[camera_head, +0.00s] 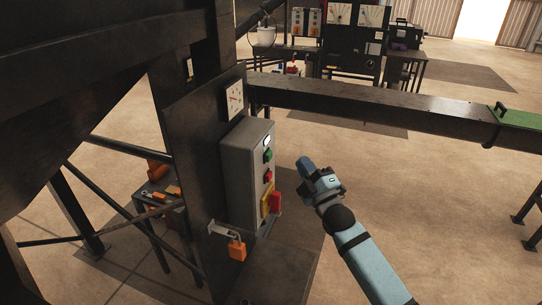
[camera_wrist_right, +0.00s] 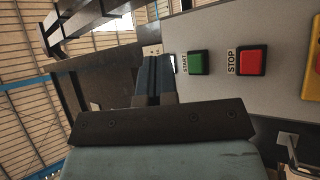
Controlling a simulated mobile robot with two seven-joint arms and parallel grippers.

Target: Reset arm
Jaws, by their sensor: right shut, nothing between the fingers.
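My right arm comes in from the lower right in the head view. Its gripper (camera_head: 306,164) is in the air to the right of the grey control box (camera_head: 240,165), apart from it. In the right wrist view the blue fingers (camera_wrist_right: 153,80) are together with nothing between them. The box carries a green START button (camera_wrist_right: 195,63) and a red STOP button (camera_wrist_right: 251,60). In the head view the green button (camera_head: 268,155) and red button (camera_head: 268,176) face the gripper. My left gripper is not in either view.
An orange padlock (camera_head: 237,249) hangs on a hasp below the box, and a yellow and red switch (camera_head: 270,201) sits low on it. A dial gauge (camera_head: 233,99) is above. A dark beam (camera_head: 370,101) runs across behind my gripper. Open floor (camera_head: 440,210) lies to the right.

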